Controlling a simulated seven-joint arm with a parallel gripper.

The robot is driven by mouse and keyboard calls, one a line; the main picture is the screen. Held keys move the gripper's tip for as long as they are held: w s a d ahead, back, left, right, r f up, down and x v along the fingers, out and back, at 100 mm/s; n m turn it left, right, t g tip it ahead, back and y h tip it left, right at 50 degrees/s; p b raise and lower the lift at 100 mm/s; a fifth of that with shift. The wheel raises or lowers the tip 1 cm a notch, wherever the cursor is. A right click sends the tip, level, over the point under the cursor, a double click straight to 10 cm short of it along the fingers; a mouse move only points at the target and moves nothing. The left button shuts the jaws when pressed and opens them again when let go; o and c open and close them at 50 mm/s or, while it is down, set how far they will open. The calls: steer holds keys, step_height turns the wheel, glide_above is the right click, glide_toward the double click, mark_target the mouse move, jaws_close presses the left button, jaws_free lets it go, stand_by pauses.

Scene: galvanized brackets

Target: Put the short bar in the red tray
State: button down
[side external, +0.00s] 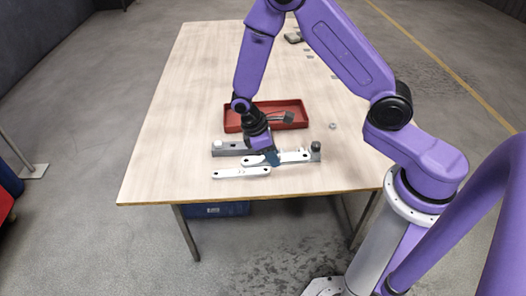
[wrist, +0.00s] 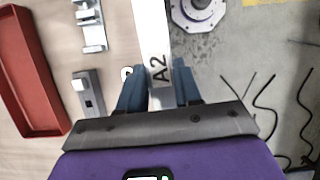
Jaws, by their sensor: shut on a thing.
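My gripper (wrist: 158,88) has its blue fingers shut on a white bar (wrist: 152,30) marked A2, which runs out of the top of the wrist view. In the side view my gripper (side external: 271,158) is low over the near part of the table, with the held bar (side external: 296,156) reaching out on its right. Another white bar (side external: 240,173) lies in front and to the left. I cannot tell from the marking which bar is the short one. The red tray (side external: 232,122) stands behind my gripper; its wall also shows in the wrist view (wrist: 52,75).
Grey metal brackets lie between my gripper and the tray, one at the left (side external: 228,150) and one at the right (side external: 316,152). The tray holds a dark grey piece (side external: 288,117). A small nut-like part (side external: 332,126) lies right of the tray. The table's left side is clear.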

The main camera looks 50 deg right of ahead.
steer(key=shift+s+d, duration=0.15)
steer(key=shift+s, duration=0.05)
steer(key=shift+d+m+y, duration=0.25)
steer(key=shift+m+y, duration=0.05)
steer(key=shift+m, duration=0.4)
steer(key=w+d+m+t+y, duration=0.3)
steer(key=d+m, duration=0.9)
steer(key=m, duration=0.5)
steer(key=w+d+m+t+y, duration=0.35)
steer(key=d+m, duration=0.85)
steer(key=m, duration=0.5)
steer(key=shift+m, duration=0.3)
steer(key=w+d+f, duration=0.2)
steer(key=w+f, duration=0.1)
steer(key=w, duration=0.1)
steer(key=w+d+f, duration=0.2)
steer(key=w+f, duration=0.1)
steer(key=w, duration=0.1)
steer(key=w+d+f, duration=0.2)
steer(key=w+f, duration=0.2)
steer(key=shift+w, duration=0.35)
steer(key=shift+w+f, duration=0.15)
steer(key=shift+f, duration=1.65)
